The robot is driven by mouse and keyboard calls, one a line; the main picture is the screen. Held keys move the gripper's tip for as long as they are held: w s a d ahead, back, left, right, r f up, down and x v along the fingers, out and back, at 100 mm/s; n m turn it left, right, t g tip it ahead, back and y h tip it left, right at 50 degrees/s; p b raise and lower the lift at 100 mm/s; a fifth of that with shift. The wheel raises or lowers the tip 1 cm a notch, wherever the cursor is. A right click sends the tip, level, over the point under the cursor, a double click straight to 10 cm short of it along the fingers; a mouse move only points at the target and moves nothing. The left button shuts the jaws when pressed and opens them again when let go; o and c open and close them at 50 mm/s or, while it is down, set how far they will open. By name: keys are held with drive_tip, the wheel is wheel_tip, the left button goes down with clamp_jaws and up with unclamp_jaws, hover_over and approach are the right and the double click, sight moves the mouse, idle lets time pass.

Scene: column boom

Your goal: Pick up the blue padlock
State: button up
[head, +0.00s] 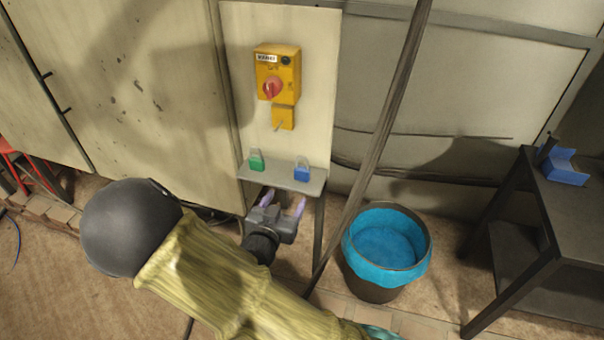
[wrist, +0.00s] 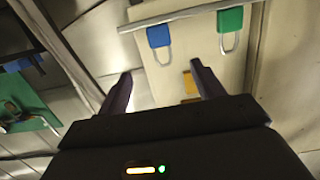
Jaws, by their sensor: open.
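The blue padlock (head: 302,174) is at the right end of a small grey shelf (head: 280,174) fixed to a pale panel. It also shows in the wrist view (wrist: 158,37), beyond the gap between my fingers. A green padlock (head: 257,164) is left of it on the same shelf; in the wrist view it appears on the right (wrist: 230,20). My gripper (head: 284,201) is open, with nothing between its fingers. In the head view it appears below the shelf's front edge, apart from both padlocks.
A yellow switch box (head: 277,72) with a red knob is on the panel above the shelf. A dark slanted pole (head: 372,150) stands right of the shelf. A bin with a blue liner (head: 388,242) is on the floor. A dark table (head: 575,215) at right bears a blue object (head: 564,169).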

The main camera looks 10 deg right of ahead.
sight(301, 172)
drive_tip(key=p+x, duration=0.1)
drive_tip(key=x, duration=0.8)
drive_tip(key=shift+w+d+f, duration=0.1)
drive_tip(key=shift+w+d, duration=0.05)
drive_tip(key=shift+w, duration=0.15)
drive_tip(key=p+x, duration=0.1)
drive_tip(key=x, duration=0.4)
drive_tip(key=shift+d+p, duration=0.1)
drive_tip(key=shift+p, duration=0.2)
drive_tip(key=c, duration=1.1)
drive_tip(key=shift+c, duration=0.3)
